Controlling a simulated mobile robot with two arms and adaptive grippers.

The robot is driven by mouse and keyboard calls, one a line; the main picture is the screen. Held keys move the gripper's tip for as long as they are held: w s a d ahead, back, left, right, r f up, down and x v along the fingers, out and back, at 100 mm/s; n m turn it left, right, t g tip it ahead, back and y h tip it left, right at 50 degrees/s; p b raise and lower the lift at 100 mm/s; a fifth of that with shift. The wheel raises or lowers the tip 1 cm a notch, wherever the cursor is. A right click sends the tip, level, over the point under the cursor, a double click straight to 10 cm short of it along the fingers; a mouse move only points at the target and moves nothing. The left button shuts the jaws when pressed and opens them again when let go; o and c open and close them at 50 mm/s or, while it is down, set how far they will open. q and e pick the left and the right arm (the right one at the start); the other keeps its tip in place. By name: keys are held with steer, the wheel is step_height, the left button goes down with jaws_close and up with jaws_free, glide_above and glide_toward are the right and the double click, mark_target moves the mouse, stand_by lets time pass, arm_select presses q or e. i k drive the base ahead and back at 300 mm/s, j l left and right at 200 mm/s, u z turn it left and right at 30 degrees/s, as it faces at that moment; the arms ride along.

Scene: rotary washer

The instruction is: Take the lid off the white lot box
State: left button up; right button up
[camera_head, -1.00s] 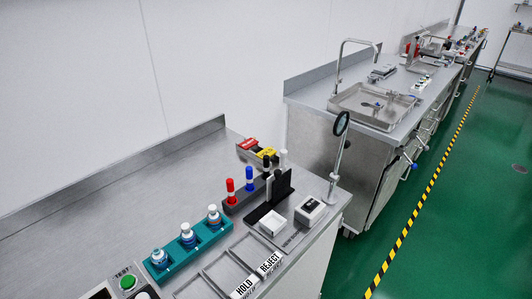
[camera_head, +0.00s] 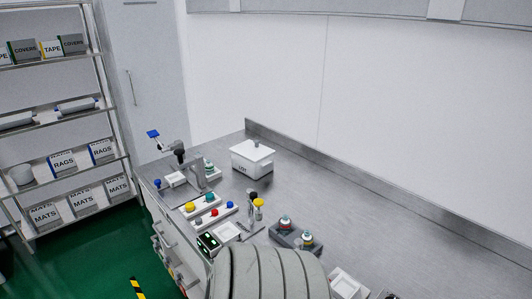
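The white lot box (camera_head: 250,163) stands on the steel bench near the back edge, marked "LOT" on its front. Its flat white lid (camera_head: 253,150) is on top, with a small knob in the middle. Neither gripper shows in the head view. A light grey ribbed rounded part, which seems to be of my own arm, fills the bottom middle and hides part of the bench front.
Left of the box are a small stand with a dark-headed device (camera_head: 179,153) and a panel with coloured knobs (camera_head: 200,212). A dark holder with capped bottles (camera_head: 292,236) stands in front. Bare bench (camera_head: 370,215) lies to the right. Shelves (camera_head: 62,145) stand far left.

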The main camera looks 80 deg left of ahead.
mark_target(254, 152)
steer(key=u, duration=2.8)
steer(key=j+z, duration=0.15)
steer(key=z, duration=0.3)
steer(key=j+z, duration=0.15)
steer(key=z, duration=0.3)
steer(key=j+z, duration=0.15)
steer(key=z, duration=0.3)
steer(key=j+z, duration=0.1)
steer(key=z, duration=0.3)
